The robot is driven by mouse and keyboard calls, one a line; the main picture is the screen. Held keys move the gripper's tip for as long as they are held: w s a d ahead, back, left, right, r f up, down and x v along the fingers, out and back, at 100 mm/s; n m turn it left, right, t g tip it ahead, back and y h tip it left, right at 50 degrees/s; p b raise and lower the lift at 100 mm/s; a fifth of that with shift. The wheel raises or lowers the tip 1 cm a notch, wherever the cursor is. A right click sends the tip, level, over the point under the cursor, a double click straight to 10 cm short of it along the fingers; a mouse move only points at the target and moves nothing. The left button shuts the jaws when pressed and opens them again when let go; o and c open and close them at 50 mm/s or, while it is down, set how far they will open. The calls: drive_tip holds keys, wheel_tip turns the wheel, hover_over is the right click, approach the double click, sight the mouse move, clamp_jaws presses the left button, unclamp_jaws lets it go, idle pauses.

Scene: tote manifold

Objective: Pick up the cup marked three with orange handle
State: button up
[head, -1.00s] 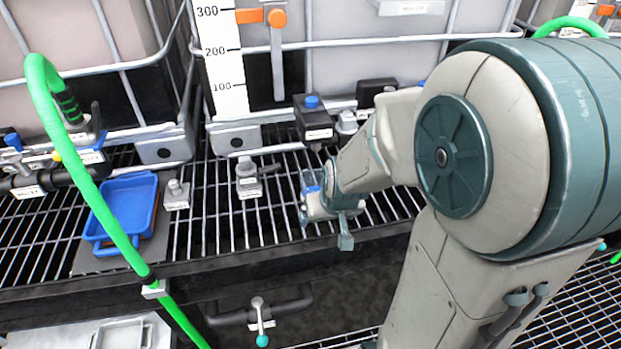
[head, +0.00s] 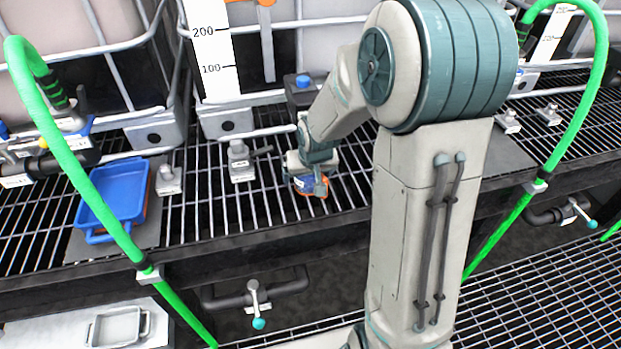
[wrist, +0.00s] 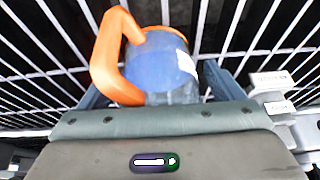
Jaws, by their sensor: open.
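The cup (wrist: 162,65) has an orange handle (wrist: 112,55), clear walls, something blue inside and a white label whose mark I cannot read. In the wrist view it is on the grating just ahead of my palm, with the handle to the left. My gripper (wrist: 155,82) is open, with one dark finger on each side of the cup; whether they touch it I cannot tell. In the head view my gripper (head: 309,176) is low over the grated shelf, and the cup (head: 305,184) is mostly hidden behind it, with a bit of orange showing.
A grey valve block (head: 241,162) stands left of my gripper. A blue tray (head: 115,200) lies farther left. A green hose (head: 75,165) arches at the left and another (head: 597,70) at the right. Tanks in metal cages stand behind. A grey fitting (wrist: 270,90) is right of the cup.

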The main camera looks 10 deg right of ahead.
drive_tip(key=c, duration=1.2)
drive_tip(key=shift+c, duration=0.3)
drive_tip(key=shift+r, duration=0.1)
